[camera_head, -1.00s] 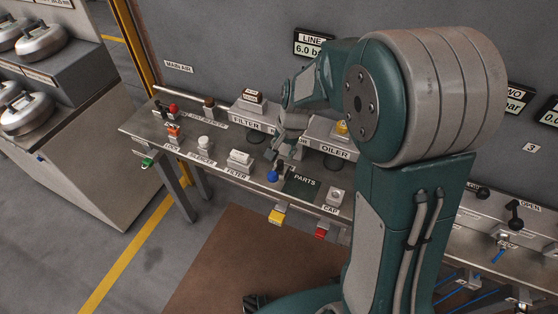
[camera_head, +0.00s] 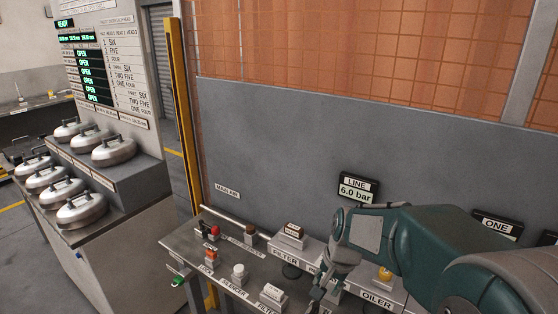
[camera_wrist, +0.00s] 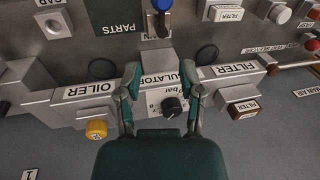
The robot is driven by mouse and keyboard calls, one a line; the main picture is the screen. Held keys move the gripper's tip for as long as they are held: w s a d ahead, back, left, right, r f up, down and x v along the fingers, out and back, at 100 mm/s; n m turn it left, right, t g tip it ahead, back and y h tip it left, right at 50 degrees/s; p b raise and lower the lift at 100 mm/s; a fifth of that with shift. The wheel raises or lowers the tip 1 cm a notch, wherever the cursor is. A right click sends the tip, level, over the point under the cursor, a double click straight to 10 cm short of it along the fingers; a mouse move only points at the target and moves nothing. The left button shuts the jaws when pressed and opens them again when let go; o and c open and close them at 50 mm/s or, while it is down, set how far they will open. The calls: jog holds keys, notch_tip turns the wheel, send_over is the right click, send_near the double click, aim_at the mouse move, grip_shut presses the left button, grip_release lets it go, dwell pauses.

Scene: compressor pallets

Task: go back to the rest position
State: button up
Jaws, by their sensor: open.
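My arm reaches in from the lower right in the head view. My gripper (camera_wrist: 160,95) is open in the wrist view, its two fingers apart on either side of the regulator block (camera_wrist: 150,104) with its black knob (camera_wrist: 172,106). I see nothing held between the fingers. In the head view my gripper (camera_head: 322,290) is over the bench between the filter block (camera_head: 290,243) and the oiler block, partly cut off by the lower edge. Whether the fingers touch the regulator cannot be told.
The metal bench (camera_head: 185,243) carries several labelled parts, including a red-handled valve (camera_head: 211,233) and a white silencer (camera_head: 239,272). The oiler (camera_wrist: 96,130) has a yellow cap. A blue-topped part (camera_wrist: 161,5) stands by the parts mat (camera_wrist: 108,15). A gauge reads 6.0 bar (camera_head: 356,190).

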jog(key=s+d+r+n+t, duration=0.1)
jog(key=s+r+n+t, duration=0.1)
jog(key=s+r, duration=0.3)
jog(key=s+d+r+n+t+h, duration=0.1)
jog(key=s+r+n, duration=0.3)
jog(key=s, duration=1)
jog(key=shift+s+d+r+n+t+h, duration=0.15)
jog(key=shift+d+r+n+t+h, duration=0.2)
jog(key=shift+r, duration=0.55)
